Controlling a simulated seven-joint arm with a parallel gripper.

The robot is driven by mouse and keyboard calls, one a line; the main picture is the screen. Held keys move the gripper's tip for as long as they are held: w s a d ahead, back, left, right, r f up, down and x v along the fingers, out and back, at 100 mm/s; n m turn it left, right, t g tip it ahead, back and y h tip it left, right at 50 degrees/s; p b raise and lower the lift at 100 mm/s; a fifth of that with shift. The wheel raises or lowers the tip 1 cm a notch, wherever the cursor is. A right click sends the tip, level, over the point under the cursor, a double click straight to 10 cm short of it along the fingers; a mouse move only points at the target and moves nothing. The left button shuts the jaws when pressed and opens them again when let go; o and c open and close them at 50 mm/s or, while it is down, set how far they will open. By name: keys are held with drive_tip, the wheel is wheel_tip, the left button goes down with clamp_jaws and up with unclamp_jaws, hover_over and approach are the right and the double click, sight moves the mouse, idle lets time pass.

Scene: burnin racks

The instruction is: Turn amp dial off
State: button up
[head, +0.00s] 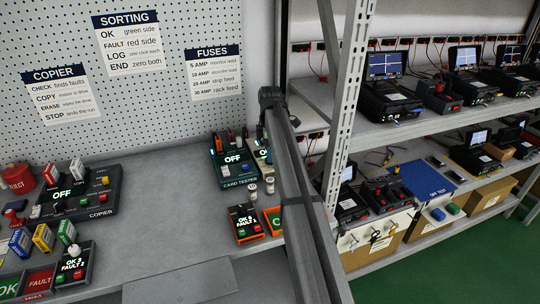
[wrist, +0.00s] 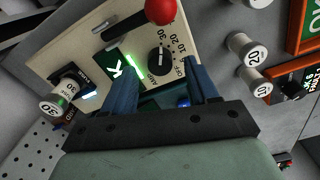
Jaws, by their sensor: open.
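The amp dial (wrist: 160,60) is a round black knob on a cream panel (wrist: 85,40) in the wrist view. Marks OFF, 10, 20 and 30 run round its right and upper side. A pale pointer line on the knob faces up the picture, towards the higher numbers; the exact mark is hard to tell. My gripper (wrist: 161,72) is open, with one blue finger to the left of the dial and one to the right, apart from each other. Whether they touch the knob cannot be told. In the head view my arm partly hides the cream panel (head: 262,157), and the dial is not visible.
A red-balled lever (wrist: 160,10) stands close above the dial. A lit green display (wrist: 124,68) is beside my left finger. White labelled cylinders (wrist: 242,46) stand to the right. The card tester (head: 230,165) adjoins the panel, and a small black-orange box (head: 245,224) sits in front.

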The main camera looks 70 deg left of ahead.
drive_tip(key=shift+f, duration=1.05)
drive_tip(key=c, duration=1.1)
